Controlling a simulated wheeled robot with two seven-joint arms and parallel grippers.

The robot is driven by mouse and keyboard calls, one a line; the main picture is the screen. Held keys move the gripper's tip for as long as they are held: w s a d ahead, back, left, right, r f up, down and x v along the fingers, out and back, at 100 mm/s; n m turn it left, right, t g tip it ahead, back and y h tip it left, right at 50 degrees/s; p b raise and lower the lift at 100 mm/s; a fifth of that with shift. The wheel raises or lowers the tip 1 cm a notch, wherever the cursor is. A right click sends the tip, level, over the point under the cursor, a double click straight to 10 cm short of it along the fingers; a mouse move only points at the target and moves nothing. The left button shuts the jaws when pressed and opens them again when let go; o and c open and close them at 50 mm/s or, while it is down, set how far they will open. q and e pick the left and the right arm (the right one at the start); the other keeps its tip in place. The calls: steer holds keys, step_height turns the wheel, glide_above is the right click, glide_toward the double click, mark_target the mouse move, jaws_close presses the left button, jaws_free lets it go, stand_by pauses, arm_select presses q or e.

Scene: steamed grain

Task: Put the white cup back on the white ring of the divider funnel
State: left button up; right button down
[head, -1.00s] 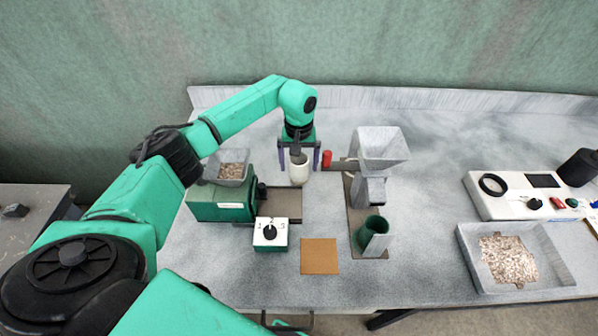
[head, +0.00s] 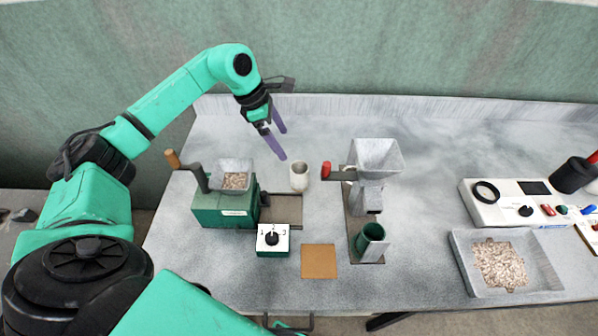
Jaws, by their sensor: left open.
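The white cup (head: 299,177) stands upright on the bench in the head view, between the green mill and the divider. My left gripper (head: 283,144) is open and empty, above and slightly left of the cup, apart from it. The divider has a grey funnel (head: 376,157) on a stand to the right of the cup. A small pale part (head: 347,169) shows at the funnel's left side, but I cannot tell whether it is the white ring. My right gripper is not in view.
A green mill (head: 222,207) with a grain hopper and a raised crank stands left of the cup. A red-capped part (head: 326,169) is between cup and funnel. A green cup (head: 371,238) sits below the divider. A dial box (head: 272,243) and brown pad (head: 319,262) lie in front.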

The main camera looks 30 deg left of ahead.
arm_select(q)
steer(key=n, duration=0.1)
steer(key=b, duration=0.5)
glide_toward(300, 168)
steer(key=s+d+f, duration=0.1)
steer(key=d+f, duration=0.1)
steer(key=d, duration=0.1)
steer(key=shift+n, duration=0.4)
steer(key=b+x, duration=0.2)
steer(key=x, duration=0.2)
steer(key=shift+s+a+f+b, duration=0.1)
steer(key=shift+f+b, duration=0.25)
steer(key=shift+f, duration=0.05)
steer(key=shift+r, duration=0.15)
steer(key=c, duration=1.4)
jaws_close()
step_height(300, 168, up, 20)
steer(key=b, duration=0.2)
